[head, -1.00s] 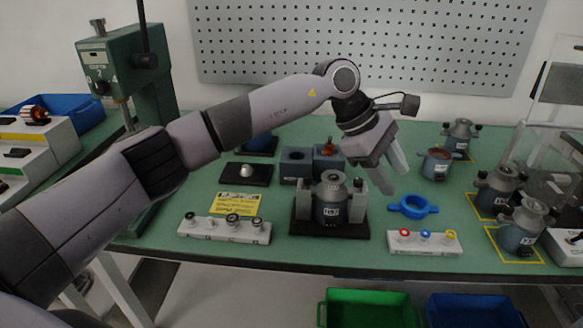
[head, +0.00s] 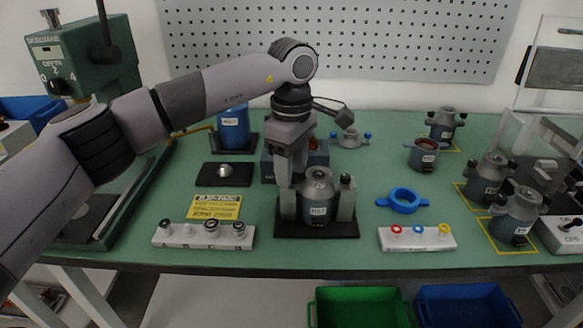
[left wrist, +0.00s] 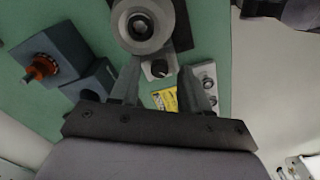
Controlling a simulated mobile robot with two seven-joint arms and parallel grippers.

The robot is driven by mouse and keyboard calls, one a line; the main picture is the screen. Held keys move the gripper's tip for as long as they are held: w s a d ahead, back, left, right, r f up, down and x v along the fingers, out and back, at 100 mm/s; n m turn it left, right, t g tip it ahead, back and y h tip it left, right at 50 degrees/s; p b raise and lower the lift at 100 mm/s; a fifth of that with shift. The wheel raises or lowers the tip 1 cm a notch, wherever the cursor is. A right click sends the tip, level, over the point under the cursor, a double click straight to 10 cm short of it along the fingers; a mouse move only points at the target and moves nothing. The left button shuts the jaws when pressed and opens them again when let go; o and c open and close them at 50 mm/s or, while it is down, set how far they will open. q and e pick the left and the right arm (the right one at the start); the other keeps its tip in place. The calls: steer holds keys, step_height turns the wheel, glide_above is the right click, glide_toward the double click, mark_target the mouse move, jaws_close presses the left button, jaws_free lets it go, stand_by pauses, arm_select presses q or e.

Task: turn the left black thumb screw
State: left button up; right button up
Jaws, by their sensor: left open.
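The stator housing (head: 318,198), grey with a white label, stands in a fixture with a black base (head: 318,231) and a grey post on each side. The right black thumb screw (head: 346,179) tops the right post. In the head view my left gripper (head: 290,180) points down at the left post and hides the left thumb screw. In the left wrist view the left black thumb screw (left wrist: 160,68) shows on its grey block, between the tips of my open left gripper (left wrist: 158,72). Contact cannot be told. My right gripper is not in view.
Grey-blue blocks (head: 318,152) stand close behind the fixture. A strip of dark knobs (head: 204,235) and a yellow card (head: 215,206) lie to the left. A blue ring (head: 403,201) and a strip with coloured rings (head: 417,238) lie to the right. More housings (head: 487,180) stand farther right.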

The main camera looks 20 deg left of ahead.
arm_select(q)
steer(key=shift+f, duration=0.35)
jaws_close()
steer(key=shift+n, duration=0.3)
steer(key=n+p, duration=0.1)
steer(key=n, duration=0.3)
steer(key=shift+n, duration=0.3)
steer(key=n, duration=0.5)
steer(key=shift+w, duration=0.1)
stand_by(0.3)
